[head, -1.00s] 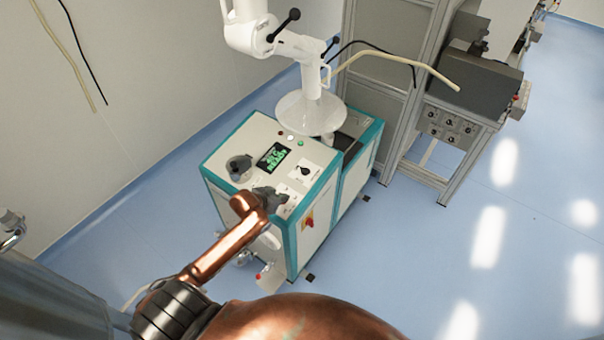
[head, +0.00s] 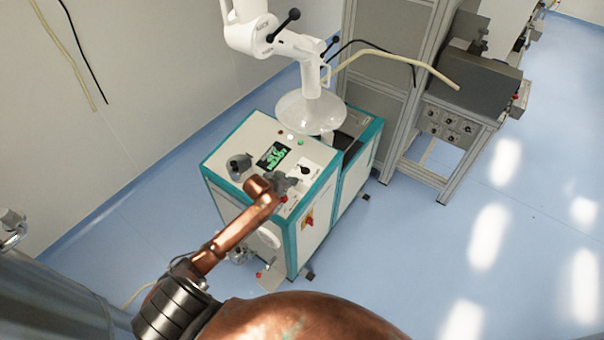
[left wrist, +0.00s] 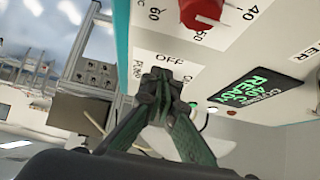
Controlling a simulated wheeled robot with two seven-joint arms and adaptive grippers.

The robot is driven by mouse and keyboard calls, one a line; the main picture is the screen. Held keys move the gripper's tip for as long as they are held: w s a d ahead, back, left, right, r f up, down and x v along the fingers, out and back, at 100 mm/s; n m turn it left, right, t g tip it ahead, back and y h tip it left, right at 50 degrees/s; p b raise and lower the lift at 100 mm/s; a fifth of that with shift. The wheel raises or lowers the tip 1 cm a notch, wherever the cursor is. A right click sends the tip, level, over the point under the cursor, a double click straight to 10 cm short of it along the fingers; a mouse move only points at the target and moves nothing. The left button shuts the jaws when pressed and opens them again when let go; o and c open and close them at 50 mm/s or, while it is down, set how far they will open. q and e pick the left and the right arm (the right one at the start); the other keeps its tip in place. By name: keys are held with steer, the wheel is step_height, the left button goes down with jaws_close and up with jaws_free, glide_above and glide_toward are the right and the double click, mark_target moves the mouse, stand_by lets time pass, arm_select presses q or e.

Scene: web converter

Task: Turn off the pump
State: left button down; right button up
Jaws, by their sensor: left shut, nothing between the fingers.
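The white and teal machine (head: 222,190) stands ahead, with its control panel on top. A black rotary switch (head: 305,170) sits on a white plate at the panel's right side. In the left wrist view the labels OFF and PUMP on the panel (left wrist: 150,58) show beside my fingertips. My left gripper (head: 287,184) is over the panel, just left of and nearer than the black switch. In the left wrist view its fingers (left wrist: 162,82) are together and empty, and hide the panel behind them. I cannot tell whether they touch the switch. My right gripper is not in view.
A red knob (left wrist: 200,12) with a number scale is close to my fingers. A lit green display (left wrist: 262,95) reads READY. A white cone and arm (head: 310,110) rise behind the panel. A metal frame (head: 455,160) stands right; blue floor is free there.

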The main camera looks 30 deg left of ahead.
mark_target(307, 172)
arm_select(q)
steer(key=x, duration=0.3)
steer(key=shift+w+d+f, duration=0.1)
steer(key=shift+w, duration=0.05)
steer(key=shift+w+r+p, duration=0.15)
steer(key=shift+w, duration=0.45)
steer(key=shift+w+r+p, duration=0.15)
steer(key=shift+w+r, duration=0.05)
steer(key=shift+w, duration=0.4)
steer(key=shift+w+d, duration=0.1)
steer(key=shift+w, duration=0.55)
steer(key=shift+d, duration=0.15)
